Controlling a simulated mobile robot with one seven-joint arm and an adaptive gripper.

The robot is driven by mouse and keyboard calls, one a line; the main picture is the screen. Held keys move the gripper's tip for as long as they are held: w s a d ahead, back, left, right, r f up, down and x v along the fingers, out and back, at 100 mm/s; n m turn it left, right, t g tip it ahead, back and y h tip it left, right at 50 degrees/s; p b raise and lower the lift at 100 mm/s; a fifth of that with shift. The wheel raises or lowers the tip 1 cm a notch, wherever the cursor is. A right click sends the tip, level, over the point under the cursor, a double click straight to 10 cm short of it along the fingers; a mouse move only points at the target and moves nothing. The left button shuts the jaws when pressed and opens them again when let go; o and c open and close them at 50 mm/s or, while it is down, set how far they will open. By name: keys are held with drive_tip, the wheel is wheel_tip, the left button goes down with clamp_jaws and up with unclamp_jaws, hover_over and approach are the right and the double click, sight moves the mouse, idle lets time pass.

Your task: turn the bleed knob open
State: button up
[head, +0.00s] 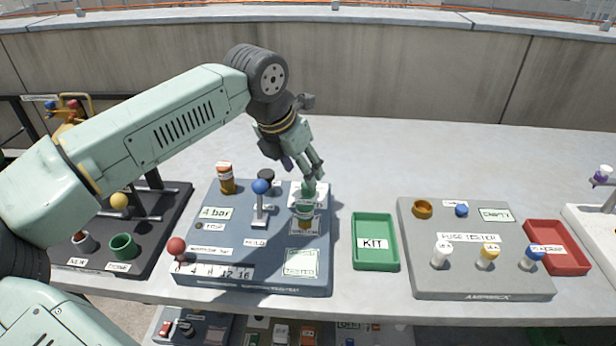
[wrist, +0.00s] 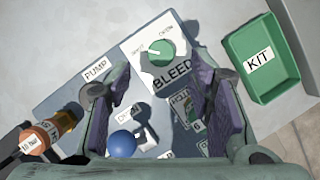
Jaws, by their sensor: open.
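The bleed knob is a round green knob (wrist: 158,53) on a white plate marked BLEED (wrist: 172,77), at the back right of the blue-grey pump panel (wrist: 75,92). Small words sit beside the knob, and a pale mark shows on it; its exact setting is too small to tell. In the head view the knob (head: 308,188) shows just below my fingertips. My gripper (head: 315,170) is open and empty above the panel. In the wrist view its two fingers (wrist: 160,95) stand wide apart, with the knob beyond them and apparently untouched.
A blue-ball lever (head: 260,188) stands left of the knob, with an orange canister (head: 226,180) further left. The green KIT tray (head: 374,262) is to the right. The bench behind is clear.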

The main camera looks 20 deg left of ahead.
drive_tip(key=shift+p+x, duration=0.55)
drive_tip(key=shift+x, duration=2.25)
drive_tip(key=shift+d, duration=0.1)
drive_tip(key=shift+c, duration=0.5)
clamp_jaws()
